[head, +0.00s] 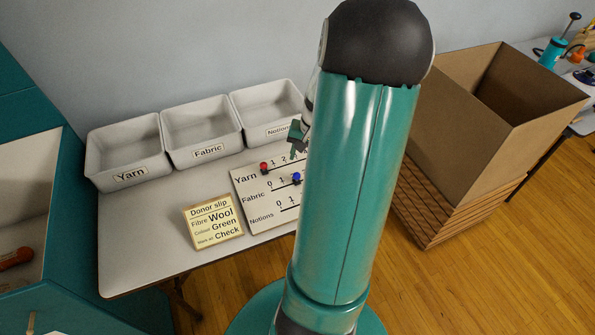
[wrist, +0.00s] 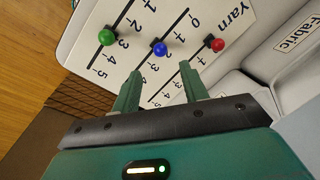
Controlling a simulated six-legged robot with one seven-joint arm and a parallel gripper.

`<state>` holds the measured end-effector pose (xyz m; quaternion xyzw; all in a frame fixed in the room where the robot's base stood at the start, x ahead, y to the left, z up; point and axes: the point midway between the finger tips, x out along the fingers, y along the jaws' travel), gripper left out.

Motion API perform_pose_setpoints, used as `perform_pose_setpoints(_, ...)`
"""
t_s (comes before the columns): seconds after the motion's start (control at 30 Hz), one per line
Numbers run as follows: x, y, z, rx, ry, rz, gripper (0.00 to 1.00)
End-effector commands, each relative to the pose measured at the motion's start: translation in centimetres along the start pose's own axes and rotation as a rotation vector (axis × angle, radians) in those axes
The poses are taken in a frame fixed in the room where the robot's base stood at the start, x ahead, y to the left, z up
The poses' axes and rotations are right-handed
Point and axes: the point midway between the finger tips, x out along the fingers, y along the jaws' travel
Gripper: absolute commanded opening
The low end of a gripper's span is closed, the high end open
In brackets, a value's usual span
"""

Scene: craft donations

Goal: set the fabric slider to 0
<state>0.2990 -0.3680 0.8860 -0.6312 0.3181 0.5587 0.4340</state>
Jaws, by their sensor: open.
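The slider board (head: 246,186) lies on the table, with rows for Yarn, Fabric and Notions. The blue fabric knob (head: 297,178) is past the 1 of its row, away from the 0; its exact mark is hard to read. In the wrist view the blue knob (wrist: 158,48) lies just ahead of the gap between my fingertips, apart from them. My gripper (wrist: 160,70) is open and empty, above the board. In the head view it (head: 297,139) is partly hidden by my arm. The fabric 0 shows up and right of the knob in the wrist view.
The red yarn knob (wrist: 218,45) and green notions knob (wrist: 107,37) flank the blue one. White bins (head: 126,153) line the table's back. A donor slip card (head: 213,221) stands left of the board. A large cardboard box (head: 465,130) is at right.

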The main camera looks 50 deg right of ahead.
Motion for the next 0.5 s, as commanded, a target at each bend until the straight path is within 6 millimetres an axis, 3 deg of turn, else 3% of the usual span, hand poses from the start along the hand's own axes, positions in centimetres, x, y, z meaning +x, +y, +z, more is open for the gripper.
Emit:
perform_pose_setpoints(0.3, 6.2, -0.1, 0.1, -0.004, -0.003, -0.001, 0.44)
perform_pose_setpoints(0.5, 8.0, -0.1, 0.1, -0.003, -0.001, 0.000, 0.44)
